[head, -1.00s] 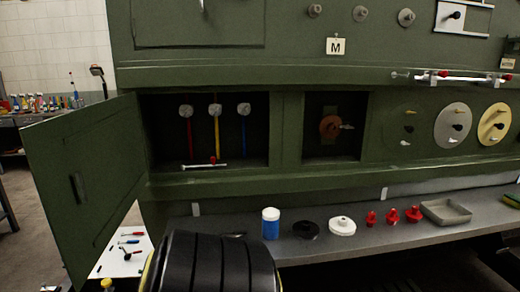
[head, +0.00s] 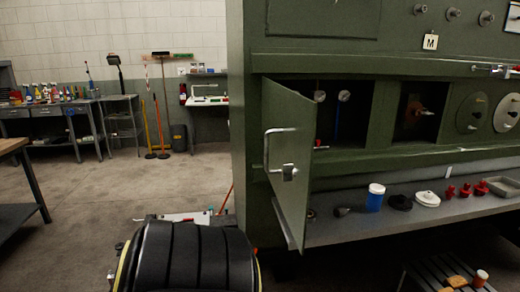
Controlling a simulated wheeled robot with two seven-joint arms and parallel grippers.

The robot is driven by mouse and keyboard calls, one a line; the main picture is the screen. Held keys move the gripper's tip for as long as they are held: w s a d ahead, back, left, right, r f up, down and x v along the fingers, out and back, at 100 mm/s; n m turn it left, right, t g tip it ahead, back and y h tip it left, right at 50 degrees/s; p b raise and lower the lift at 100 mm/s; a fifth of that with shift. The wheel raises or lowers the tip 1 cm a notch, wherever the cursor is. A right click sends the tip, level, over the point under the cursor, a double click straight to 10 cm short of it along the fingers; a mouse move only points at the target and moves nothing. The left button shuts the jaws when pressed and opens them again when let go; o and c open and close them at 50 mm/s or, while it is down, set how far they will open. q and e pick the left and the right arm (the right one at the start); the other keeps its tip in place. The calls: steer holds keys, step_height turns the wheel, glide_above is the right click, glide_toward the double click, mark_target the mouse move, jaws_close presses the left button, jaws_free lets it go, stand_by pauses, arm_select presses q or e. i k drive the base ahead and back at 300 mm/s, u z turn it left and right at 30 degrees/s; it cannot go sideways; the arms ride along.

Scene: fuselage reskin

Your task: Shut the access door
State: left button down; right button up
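The access door (head: 287,165) is a green panel hinged at the left side of a bay in the green fuselage wall (head: 400,60). It stands ajar, swung out from the wall, and hides the left part of the bay. A silver handle (head: 280,130) and a latch (head: 289,172) show on its outer face. Neither of my grippers is in view.
A grey shelf (head: 335,231) under the bays holds a blue jar (head: 375,198), a white cap (head: 427,199) and red parts. A slatted stool (head: 430,272) stands at lower right. A wooden-topped bench (head: 12,146) is at left. The floor (head: 130,190) between is clear.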

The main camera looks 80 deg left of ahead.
mark_target(288, 119)
steer(key=u, duration=1.85)
